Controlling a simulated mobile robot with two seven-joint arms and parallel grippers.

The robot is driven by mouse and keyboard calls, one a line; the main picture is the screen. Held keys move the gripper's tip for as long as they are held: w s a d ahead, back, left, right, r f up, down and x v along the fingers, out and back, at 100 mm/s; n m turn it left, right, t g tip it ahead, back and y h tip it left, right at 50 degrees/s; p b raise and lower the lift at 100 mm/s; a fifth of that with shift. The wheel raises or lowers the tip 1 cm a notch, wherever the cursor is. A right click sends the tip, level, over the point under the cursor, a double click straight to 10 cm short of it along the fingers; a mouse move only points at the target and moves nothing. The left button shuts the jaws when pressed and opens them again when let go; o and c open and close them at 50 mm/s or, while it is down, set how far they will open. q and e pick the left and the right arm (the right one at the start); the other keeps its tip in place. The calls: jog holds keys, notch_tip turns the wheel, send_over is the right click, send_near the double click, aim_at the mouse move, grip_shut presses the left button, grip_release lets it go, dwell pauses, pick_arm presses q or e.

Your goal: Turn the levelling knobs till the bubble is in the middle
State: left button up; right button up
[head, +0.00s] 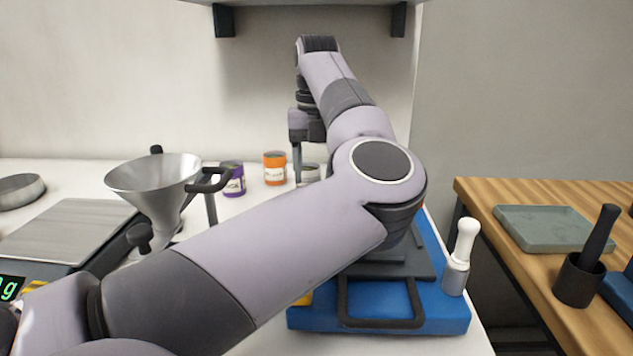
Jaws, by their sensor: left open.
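My left arm reaches across the middle of the head view. Its gripper (303,168) points down over the back of the counter, near a small white jar, and is open; its fingertips are small and partly overlap the jar. A dark knob (140,236) stands beside the scale and funnel, and another dark knob (156,150) shows behind the funnel rim. I cannot tell whether these are levelling knobs. No bubble level is visible; my arm hides much of the middle of the counter. My right gripper is not in view.
A scale (72,230) and metal funnel (155,185) stand at left. Purple (233,180) and orange (275,168) jars are at the back. A blue base (440,310) with a white-handled tool (461,255) is at right. A wooden table (500,240) holds a grey-green tray (550,229).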

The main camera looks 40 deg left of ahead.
pick_arm(q)
jog(key=shift+r, duration=1.7)
